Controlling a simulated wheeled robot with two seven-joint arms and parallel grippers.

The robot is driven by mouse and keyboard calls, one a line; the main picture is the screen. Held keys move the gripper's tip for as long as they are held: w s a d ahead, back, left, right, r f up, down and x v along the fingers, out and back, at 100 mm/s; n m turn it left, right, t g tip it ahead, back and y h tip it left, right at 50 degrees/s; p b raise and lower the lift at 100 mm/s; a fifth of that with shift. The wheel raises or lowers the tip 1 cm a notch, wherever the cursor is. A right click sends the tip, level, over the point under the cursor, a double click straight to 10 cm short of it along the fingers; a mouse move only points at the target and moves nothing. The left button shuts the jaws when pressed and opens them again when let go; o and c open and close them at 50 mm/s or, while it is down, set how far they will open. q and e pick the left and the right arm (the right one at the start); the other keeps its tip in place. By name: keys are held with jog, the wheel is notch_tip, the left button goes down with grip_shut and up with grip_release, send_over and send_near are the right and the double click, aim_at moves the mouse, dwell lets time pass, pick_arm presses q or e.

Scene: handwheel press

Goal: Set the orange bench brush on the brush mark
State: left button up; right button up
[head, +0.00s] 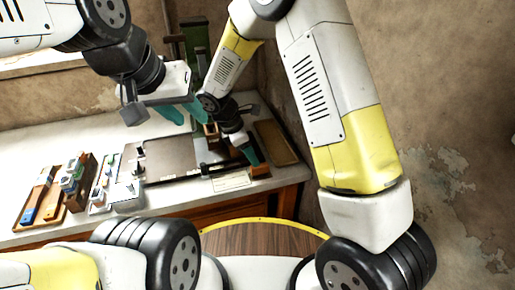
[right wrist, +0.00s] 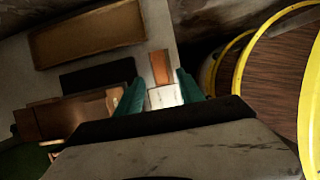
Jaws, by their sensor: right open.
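My right gripper (head: 251,156) is low over the front right of the bench. In the right wrist view its teal fingers (right wrist: 160,88) are apart with nothing held between them. A white card (right wrist: 165,96) shows between and below them; it also shows in the head view (head: 232,181). A small orange-brown rectangle (right wrist: 160,67) lies beside the card; I cannot tell if it is the brush or a mark. An orange-brown piece (head: 211,130) shows beside the press, partly hidden by my arm. My left gripper (head: 184,112) is over the bench, its fingers apart and apparently empty.
A brown tray (head: 275,142) lies at the bench's right end. The green press (head: 195,40) stands at the back. A grey plate (head: 165,158) lies mid-bench. Wooden trays with small parts (head: 40,210) stand at the left. A round, yellow-rimmed wooden top (head: 260,238) is in front.

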jog(key=s+d+r+m+y, duration=0.1)
jog(key=s+d+r+m, duration=0.1)
jog(key=d+r+m, duration=0.3)
jog(key=s+d+r+m+t+y, duration=0.1)
jog(key=s+d+r+m+y, duration=0.15)
jog(key=r, duration=0.55)
jog(key=s+d+r+m, duration=0.2)
jog(key=d+r+m, duration=0.1)
jog(key=r, duration=0.3)
jog(key=s+d+r+m+t+y, duration=0.1)
jog(key=s+d+r+m+t, duration=0.1)
jog(key=s+m, duration=0.3)
jog(key=s+d+r+m+t+y, duration=0.1)
jog(key=s+d+r+m+y, duration=0.1)
jog(key=s+d+r+m, duration=0.2)
jog(key=shift+s+d+r+m+t, duration=0.4)
jog(key=shift+s+r+m, duration=0.3)
jog(key=shift+s, duration=0.9)
